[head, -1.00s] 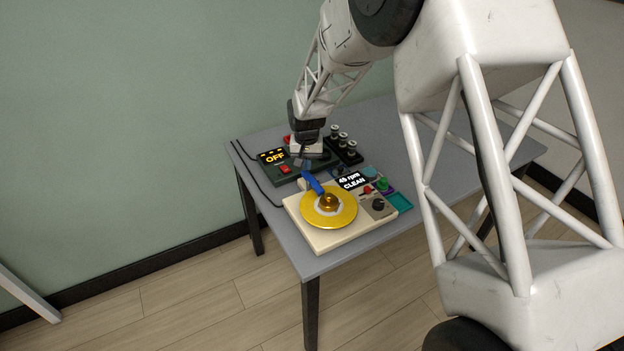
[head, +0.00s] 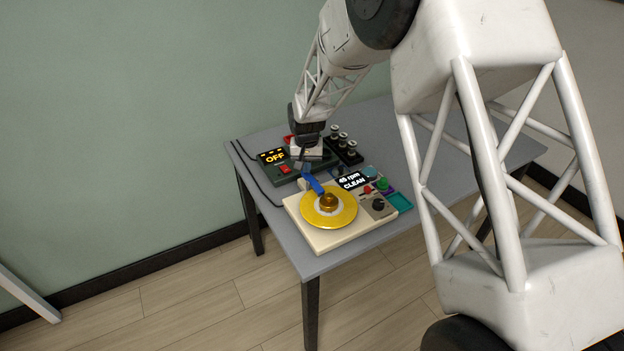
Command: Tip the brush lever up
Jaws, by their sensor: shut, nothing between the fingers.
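The cream record-cleaning machine (head: 319,243) stands on the grey table and carries a yellow disc (head: 345,219) with a brass-coloured centre. Its display (head: 353,181) reads "45 rpm CLEAN". The blue brush lever (head: 313,183) reaches from the machine's back edge to the disc's rim; its brush end looks low, but contact with the disc is too small to tell. My gripper (head: 303,166) is shut and empty, pointing down at the lever's rear end. Whether the fingertips touch the lever I cannot tell.
Behind the machine is a dark green unit (head: 275,172) with an "OFF" display and red switch. A black rack (head: 347,152) holds several small jars. A red knob, green button and dark dial (head: 378,204) sit at the machine's right. The table's right part is clear.

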